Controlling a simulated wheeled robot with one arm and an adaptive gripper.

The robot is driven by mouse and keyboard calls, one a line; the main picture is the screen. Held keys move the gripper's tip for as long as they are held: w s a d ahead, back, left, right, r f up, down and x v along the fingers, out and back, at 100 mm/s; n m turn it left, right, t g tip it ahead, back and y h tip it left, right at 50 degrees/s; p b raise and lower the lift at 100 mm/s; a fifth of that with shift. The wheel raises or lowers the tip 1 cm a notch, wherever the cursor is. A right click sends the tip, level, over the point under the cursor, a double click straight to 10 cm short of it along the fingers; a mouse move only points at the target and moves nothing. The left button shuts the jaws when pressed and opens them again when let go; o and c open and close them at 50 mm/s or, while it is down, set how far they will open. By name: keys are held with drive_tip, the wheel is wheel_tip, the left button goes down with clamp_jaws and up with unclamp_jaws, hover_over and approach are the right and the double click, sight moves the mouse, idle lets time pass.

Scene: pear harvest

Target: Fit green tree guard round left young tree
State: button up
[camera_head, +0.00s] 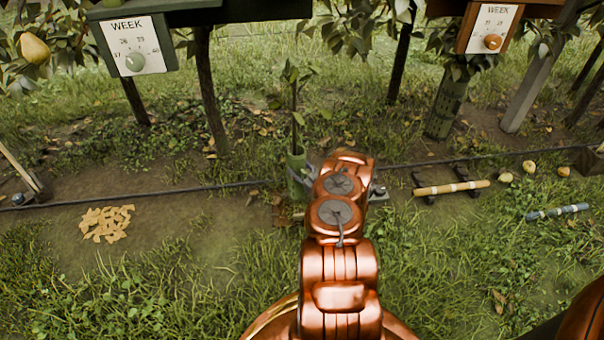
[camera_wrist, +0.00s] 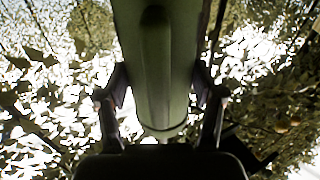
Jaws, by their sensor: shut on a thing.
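The left young tree (camera_head: 294,98) stands thin and upright in the middle of the head view, with a few leaves at its top. The green tree guard (camera_head: 297,178) is an upright tube at the foot of its stem. My gripper (camera_wrist: 160,90) is shut on the guard, one finger on each side of it in the wrist view. The guard (camera_wrist: 178,40) fills the middle there, with a dark lengthwise groove or slit. The stem meets the guard's top in the head view; I cannot tell whether the guard is around it or in front. My arm hides the guard's right side.
A dark hose (camera_head: 220,187) runs across the ground. Wood chips (camera_head: 106,223) lie left; a wooden stick (camera_head: 451,188) and a blue-grey rod (camera_head: 557,212) lie right. Two WEEK dial boards (camera_head: 137,45) (camera_head: 490,28) hang above. Another trunk at right has a green guard (camera_head: 446,108).

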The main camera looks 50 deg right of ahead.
drive_tip(key=shift+x, duration=0.75)
drive_tip(key=shift+w+f, duration=0.1)
drive_tip(key=shift+f, duration=0.05)
drive_tip(key=shift+f+b, duration=0.35)
drive_tip(key=shift+f, duration=1.35)
drive_tip(key=o, duration=1.3)
